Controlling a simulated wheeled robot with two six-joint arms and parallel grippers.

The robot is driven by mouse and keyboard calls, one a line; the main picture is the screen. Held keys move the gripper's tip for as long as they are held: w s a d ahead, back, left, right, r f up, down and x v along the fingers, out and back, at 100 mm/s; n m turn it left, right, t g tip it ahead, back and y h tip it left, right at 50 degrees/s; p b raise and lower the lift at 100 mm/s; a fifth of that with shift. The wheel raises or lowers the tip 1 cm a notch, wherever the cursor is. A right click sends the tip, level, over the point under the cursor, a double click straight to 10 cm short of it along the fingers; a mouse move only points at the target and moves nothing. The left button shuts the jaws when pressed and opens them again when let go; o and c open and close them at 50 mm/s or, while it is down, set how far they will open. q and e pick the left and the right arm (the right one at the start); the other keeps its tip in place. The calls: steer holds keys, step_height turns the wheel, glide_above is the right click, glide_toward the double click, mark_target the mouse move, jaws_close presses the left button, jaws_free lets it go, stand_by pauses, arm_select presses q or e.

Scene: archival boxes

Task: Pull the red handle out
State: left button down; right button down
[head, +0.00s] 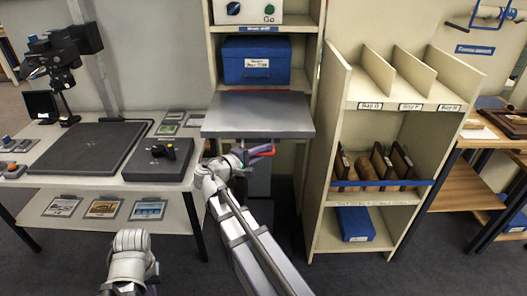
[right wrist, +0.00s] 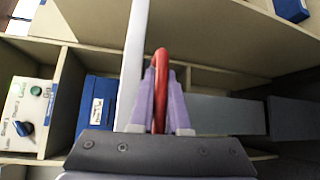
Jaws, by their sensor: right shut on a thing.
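The red handle (head: 264,152) sits under the front of a grey pull-out shelf (head: 258,118) in the tall cream cabinet. My right gripper (head: 258,153) is at the handle, with purple fingers closed on it. In the right wrist view the red handle (right wrist: 160,82) runs between the two purple fingertips (right wrist: 160,100). The grey shelf juts out from the cabinet, level, with nothing on it. My left arm shows at the bottom left of the head view, but its fingers are not visible.
A blue box (head: 255,62) stands in the cabinet above the grey shelf. On the left is a table with a dark mat (head: 90,147) and a joystick box (head: 160,160). A cream rack (head: 362,215) stands close to the right of my right arm.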

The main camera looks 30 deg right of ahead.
steer(key=shift+s+a, duration=0.45)
steer(key=shift+s, duration=0.4)
steer(key=c, duration=1.2)
jaws_free()
steer(key=o, duration=0.3)
steer(key=p+v, duration=0.1)
steer(key=v, duration=0.7)
